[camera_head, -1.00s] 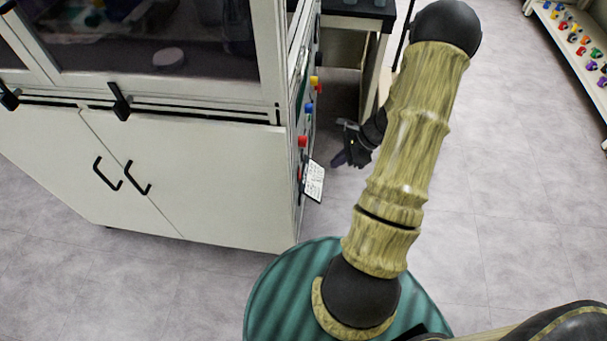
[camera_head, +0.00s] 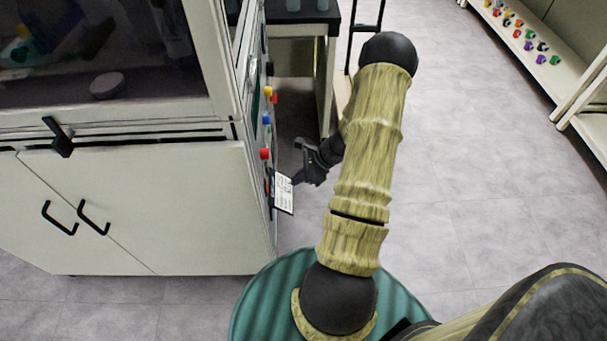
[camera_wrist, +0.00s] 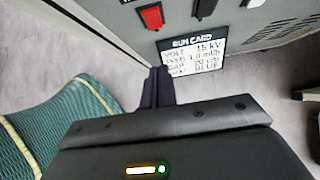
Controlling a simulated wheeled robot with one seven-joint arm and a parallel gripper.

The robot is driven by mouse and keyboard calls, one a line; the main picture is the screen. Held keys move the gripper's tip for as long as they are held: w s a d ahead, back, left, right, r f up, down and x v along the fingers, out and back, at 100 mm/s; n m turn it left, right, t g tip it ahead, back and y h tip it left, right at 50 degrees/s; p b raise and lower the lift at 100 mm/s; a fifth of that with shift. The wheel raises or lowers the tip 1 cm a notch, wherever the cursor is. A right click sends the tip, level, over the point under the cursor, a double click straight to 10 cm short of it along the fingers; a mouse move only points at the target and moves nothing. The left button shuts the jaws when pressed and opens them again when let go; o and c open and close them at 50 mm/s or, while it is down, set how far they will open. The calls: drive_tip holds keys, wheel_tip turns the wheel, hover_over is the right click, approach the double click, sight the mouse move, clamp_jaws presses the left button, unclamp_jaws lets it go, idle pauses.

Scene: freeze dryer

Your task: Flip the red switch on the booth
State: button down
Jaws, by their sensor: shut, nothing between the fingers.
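The booth (camera_head: 150,205) is a white cabinet on the left in the head view, with its control side facing right. The red switch (camera_wrist: 152,17) is a red rocker in a black frame on the grey panel at the top of the wrist view. My gripper (camera_wrist: 157,74) is shut and empty. In the wrist view its purple-black fingertips lie below the red switch, over the left edge of the run card. In the head view my gripper (camera_head: 298,177) is just right of the panel; whether it touches anything cannot be told.
The run card (camera_wrist: 193,56) juts out below the switches and reads 15 kV and BLUE. A black switch (camera_wrist: 205,7) sits right of the red one. Colored knobs (camera_head: 266,118) line the booth's side. A dark-topped table (camera_head: 300,15) stands behind. Floor at right is clear.

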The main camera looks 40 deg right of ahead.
sight(268, 190)
drive_tip(key=w+a+f+b, duration=0.1)
drive_tip(key=w+a+f, duration=0.3)
drive_tip(key=a, duration=0.1)
drive_tip(key=shift+a, duration=0.35)
drive_tip(key=shift+f, duration=0.1)
drive_tip(key=shift+f, duration=0.1)
drive_tip(key=shift+a+b, duration=0.15)
drive_tip(key=shift+b, duration=0.2)
drive_tip(key=shift+r+p, duration=0.65)
drive_tip(key=shift+r, duration=0.2)
